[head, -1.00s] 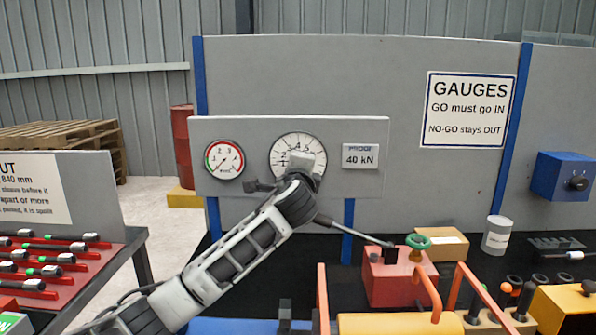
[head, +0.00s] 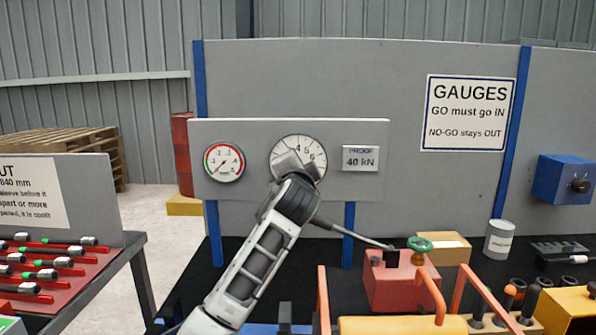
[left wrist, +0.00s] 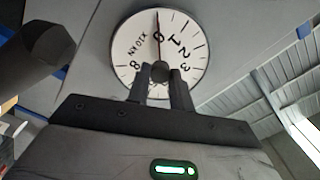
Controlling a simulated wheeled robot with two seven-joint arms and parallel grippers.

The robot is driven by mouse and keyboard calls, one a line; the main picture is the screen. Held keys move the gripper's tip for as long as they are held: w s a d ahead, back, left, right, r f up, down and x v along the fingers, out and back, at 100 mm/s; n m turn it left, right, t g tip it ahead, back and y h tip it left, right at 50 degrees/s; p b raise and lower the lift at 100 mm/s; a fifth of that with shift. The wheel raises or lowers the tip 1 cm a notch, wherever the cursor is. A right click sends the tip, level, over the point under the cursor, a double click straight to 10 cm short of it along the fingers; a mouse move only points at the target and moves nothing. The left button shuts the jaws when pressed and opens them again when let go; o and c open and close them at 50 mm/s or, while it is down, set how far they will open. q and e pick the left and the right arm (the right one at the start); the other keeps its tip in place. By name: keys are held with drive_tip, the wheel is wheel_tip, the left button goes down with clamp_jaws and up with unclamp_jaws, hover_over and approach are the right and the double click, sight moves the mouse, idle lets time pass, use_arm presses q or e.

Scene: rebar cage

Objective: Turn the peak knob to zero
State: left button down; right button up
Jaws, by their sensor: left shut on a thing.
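The large round white dial (head: 298,148) is on the grey gauge panel, behind my left gripper (head: 297,166). In the left wrist view the dial (left wrist: 190,45) is marked "x10 kN". There, my left gripper (left wrist: 161,72) has its two dark fingertips at the dial's middle. A thin red pointer (left wrist: 158,22) runs upward in the left wrist view, over or right beside the 0 mark. In the head view my gripper hides the dial's lower part. My right gripper is not in view.
A smaller gauge (head: 223,162) is left of the dial, and a "PROOF 40 kN" plate (head: 360,158) is right of it.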

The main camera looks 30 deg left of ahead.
use_arm(q)
drive_tip(key=shift+f+n, duration=0.1)
drive_tip(key=shift+n, duration=0.2)
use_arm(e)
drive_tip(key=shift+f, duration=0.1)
use_arm(q)
drive_tip(key=c, duration=1.2)
unclamp_jaws()
drive_tip(key=shift+c, duration=0.2)
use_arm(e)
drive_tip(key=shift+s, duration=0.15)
use_arm(q)
drive_tip(key=shift+s+d, duration=0.1)
drive_tip(key=p+v, duration=0.3)
drive_tip(key=v, duration=1.2)
drive_tip(key=shift+s+p, duration=0.3)
drive_tip(key=shift+s, duration=0.1)
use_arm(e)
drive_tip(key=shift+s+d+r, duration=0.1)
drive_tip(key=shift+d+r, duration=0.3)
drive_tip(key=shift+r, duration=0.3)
use_arm(q)
drive_tip(key=shift+d, duration=0.1)
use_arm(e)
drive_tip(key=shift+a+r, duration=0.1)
